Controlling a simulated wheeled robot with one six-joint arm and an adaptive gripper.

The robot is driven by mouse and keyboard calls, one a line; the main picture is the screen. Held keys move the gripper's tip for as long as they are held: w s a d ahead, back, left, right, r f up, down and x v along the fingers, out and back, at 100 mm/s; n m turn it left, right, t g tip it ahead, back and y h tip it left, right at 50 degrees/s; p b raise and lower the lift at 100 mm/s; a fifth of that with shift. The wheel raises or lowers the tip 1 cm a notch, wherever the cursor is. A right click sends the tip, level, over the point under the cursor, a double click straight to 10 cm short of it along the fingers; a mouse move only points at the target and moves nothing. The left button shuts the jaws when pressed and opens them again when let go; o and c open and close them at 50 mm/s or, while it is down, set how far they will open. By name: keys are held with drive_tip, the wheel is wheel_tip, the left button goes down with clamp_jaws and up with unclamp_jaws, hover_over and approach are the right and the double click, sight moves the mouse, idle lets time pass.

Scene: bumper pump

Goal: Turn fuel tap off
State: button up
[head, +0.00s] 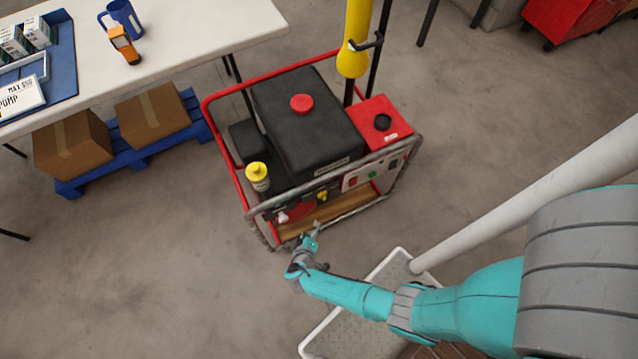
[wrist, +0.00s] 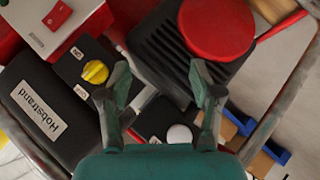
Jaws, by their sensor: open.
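The pump unit (head: 305,115) is a black machine in a red and grey tube frame on the floor. On its near side are a yellow knob (head: 322,195) and a small white knob (head: 283,216). In the wrist view, the yellow knob (wrist: 95,72) sits on a black block left of my fingers. The white knob (wrist: 180,135) shows lower down between the fingers.
A large red round cap (wrist: 215,30) on a ribbed black part lies ahead of the fingers. A "Hobstrand" plate (wrist: 40,107) is at left. The frame's tubes (head: 345,172) cross near my gripper. A white table (head: 190,25) and blue pallet (head: 150,150) stand left. Floor is clear below them.

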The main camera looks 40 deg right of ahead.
drive_tip(key=s+d+f+m+y, duration=0.1)
drive_tip(key=s+d+f+y, duration=0.1)
drive_tip(key=d+y, duration=0.15)
drive_tip(key=m+t+y, duration=0.2)
drive_tip(key=m+t, duration=0.2)
drive_tip(key=t, duration=0.3)
approach(325, 198)
drive_tip(key=x, duration=0.9)
drive_tip(key=shift+w+f, duration=0.1)
drive_tip(key=shift+w, duration=0.25)
drive_tip(key=c, duration=1.1)
